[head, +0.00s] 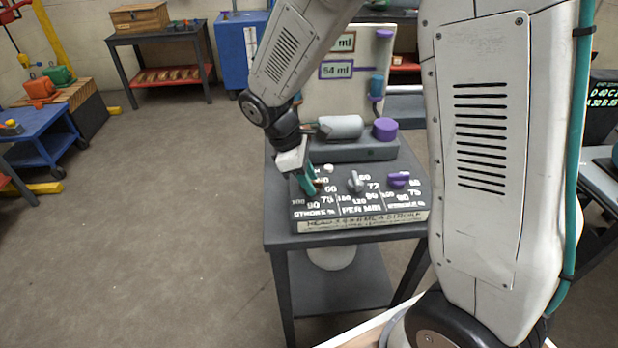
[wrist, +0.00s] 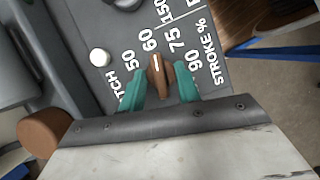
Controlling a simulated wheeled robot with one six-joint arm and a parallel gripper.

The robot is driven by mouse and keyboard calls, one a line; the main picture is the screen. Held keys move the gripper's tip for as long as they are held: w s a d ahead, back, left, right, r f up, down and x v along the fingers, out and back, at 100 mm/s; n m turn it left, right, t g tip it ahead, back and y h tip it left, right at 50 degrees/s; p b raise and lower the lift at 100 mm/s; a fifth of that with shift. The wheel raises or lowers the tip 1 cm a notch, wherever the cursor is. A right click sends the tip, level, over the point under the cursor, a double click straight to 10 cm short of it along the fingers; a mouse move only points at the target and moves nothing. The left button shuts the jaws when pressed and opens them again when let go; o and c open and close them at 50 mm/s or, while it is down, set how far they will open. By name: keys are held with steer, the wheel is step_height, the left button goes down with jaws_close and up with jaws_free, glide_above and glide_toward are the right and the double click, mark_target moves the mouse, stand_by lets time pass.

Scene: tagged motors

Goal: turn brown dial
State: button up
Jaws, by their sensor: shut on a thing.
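The brown dial (wrist: 156,70) sits on the dark control panel, with a pale mark along its ridge. In the wrist view the mark points up toward the printed numbers, between 60 and 75. My gripper (wrist: 160,88) has its teal fingers on either side of the dial, shut on it. In the head view my gripper (head: 312,186) reaches down to the left end of the panel (head: 416,215). There the fingers and arm hide most of the dial.
A grey dial (head: 355,183) and a purple dial (head: 398,179) stand right of my gripper on the panel. A white button (wrist: 100,57) sits near the dial. A grey cylinder (head: 341,127) and purple knob (head: 385,129) stand behind. Open floor (head: 150,230) lies left.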

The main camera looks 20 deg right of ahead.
steer(key=m+y, duration=0.1)
steer(key=m, duration=0.2)
steer(key=m+g+y, duration=0.1)
steer(key=m, duration=0.2)
steer(key=shift+w+d+m+g, duration=0.1)
steer(key=shift+w+m+g, duration=0.05)
steer(key=shift+m+g, duration=0.15)
stand_by(0.5)
steer(key=o, duration=1)
steer(key=shift+c, duration=0.2)
steer(key=v, duration=0.7)
steer(key=shift+w+r, duration=0.15)
steer(key=shift+r, duration=0.2)
